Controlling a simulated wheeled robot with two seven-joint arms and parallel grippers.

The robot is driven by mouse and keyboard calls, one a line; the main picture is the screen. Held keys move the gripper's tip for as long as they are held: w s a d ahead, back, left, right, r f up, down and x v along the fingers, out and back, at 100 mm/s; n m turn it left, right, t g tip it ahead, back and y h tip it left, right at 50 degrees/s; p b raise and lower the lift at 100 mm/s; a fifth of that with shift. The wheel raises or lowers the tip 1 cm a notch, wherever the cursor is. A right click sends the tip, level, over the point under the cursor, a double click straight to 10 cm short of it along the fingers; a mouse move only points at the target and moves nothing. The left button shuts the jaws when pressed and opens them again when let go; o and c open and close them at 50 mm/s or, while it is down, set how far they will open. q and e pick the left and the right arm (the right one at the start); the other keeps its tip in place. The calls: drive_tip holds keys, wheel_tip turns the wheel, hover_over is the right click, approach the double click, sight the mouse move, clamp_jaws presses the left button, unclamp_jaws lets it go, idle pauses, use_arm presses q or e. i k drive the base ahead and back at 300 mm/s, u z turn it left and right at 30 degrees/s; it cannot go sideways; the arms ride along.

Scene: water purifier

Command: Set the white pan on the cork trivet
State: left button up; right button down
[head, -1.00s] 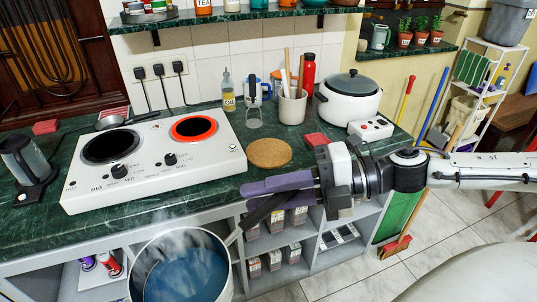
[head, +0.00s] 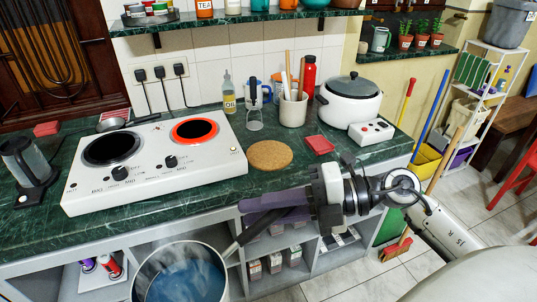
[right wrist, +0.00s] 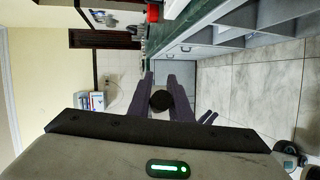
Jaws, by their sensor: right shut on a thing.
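The white pan (head: 222,259) is at the bottom of the head view, in front of the counter's front edge. It holds bluish liquid (head: 185,283) and gives off steam. Its dark handle (head: 238,243) runs up and right into my right gripper (head: 250,210), which is shut on it. In the right wrist view, the gripper's purple fingers (right wrist: 160,84) flank the dark round handle end (right wrist: 161,100). The round cork trivet (head: 270,154) lies bare on the green counter, behind the gripper. The pan is apart from it. My left gripper is not in view.
The white two-plate hob (head: 155,160) stands left of the trivet, its right plate glowing red. A red item (head: 319,145), a white control box (head: 371,131) and a lidded pot (head: 350,98) are to the right. A utensil crock (head: 292,109) stands behind.

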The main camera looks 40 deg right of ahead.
sight(280, 167)
drive_tip(key=u, duration=2.1)
drive_tip(key=i, duration=1.15)
drive_tip(key=z, duration=3.3)
